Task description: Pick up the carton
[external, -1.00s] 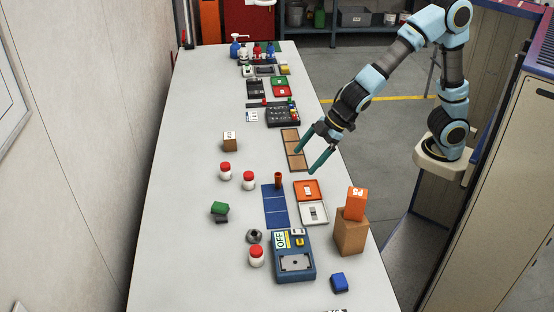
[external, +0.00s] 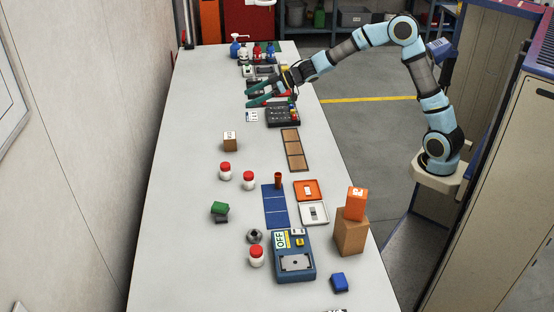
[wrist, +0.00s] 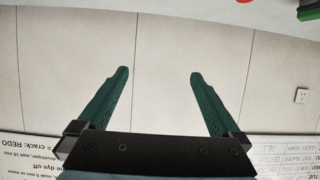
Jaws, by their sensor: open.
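A small brown carton (external: 230,142) with a white label stands upright on the table, left of the middle. A larger brown box (external: 351,234) stands at the table's right edge with an orange box (external: 355,204) on top; which one the task calls the carton I cannot tell for certain. My gripper (external: 248,98) is in the air over the far part of the table, beyond the small carton and apart from it. In the wrist view its green fingers (wrist: 158,73) are spread with nothing between them, and neither box is visible there.
A dark control box (external: 283,116) and red and green trays lie near my gripper. Bottles (external: 257,50) stand at the far end. Red-capped jars (external: 225,170), a blue panel (external: 276,207) and a blue device (external: 294,262) fill the nearer middle. Bare table surrounds the small carton.

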